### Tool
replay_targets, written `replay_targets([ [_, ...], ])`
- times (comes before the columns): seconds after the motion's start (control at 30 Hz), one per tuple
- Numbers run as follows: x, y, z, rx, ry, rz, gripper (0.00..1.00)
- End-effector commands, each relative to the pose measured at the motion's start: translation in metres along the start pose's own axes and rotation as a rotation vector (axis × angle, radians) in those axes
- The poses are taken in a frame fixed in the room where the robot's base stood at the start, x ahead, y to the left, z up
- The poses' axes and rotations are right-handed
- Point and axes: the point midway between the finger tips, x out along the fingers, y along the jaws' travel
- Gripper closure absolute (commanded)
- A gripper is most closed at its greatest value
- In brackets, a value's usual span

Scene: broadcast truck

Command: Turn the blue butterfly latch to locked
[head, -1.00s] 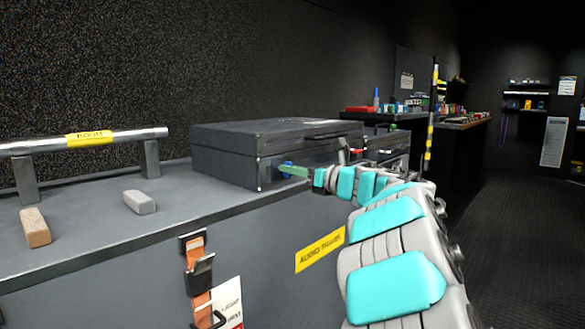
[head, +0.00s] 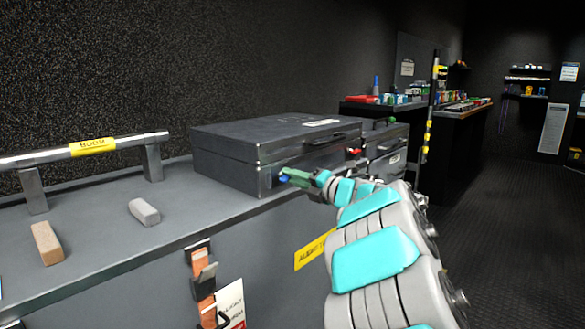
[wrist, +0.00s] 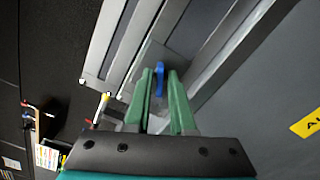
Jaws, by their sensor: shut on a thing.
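The blue butterfly latch (head: 284,179) is on the front face of the dark grey case (head: 222,160), near its left corner. In the wrist view the blue latch (wrist: 160,76) stands between the tips of my green fingers. My gripper (head: 290,176) is shut on the latch, reaching in from the right. The wrist view shows the two fingers (wrist: 161,85) close on either side of the wing. The fingers partly hide the latch in the head view, and I cannot read its locked or unlocked mark.
The case stands on a grey bench (head: 90,212) with a grey block (head: 144,211) and a brown block (head: 46,242). A metal rail (head: 120,142) is at left.

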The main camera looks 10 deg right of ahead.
Motion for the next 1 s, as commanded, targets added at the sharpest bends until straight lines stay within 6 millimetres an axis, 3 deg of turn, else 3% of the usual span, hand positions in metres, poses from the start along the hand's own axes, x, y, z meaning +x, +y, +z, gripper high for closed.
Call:
replay_targets([
  [0.5,0.0001,0.0013,0.0006,0.369,0.001,0.0,1.0],
  [1.0,-0.0004,-0.0019,0.0,0.457,-0.002,0.0,1.0],
])
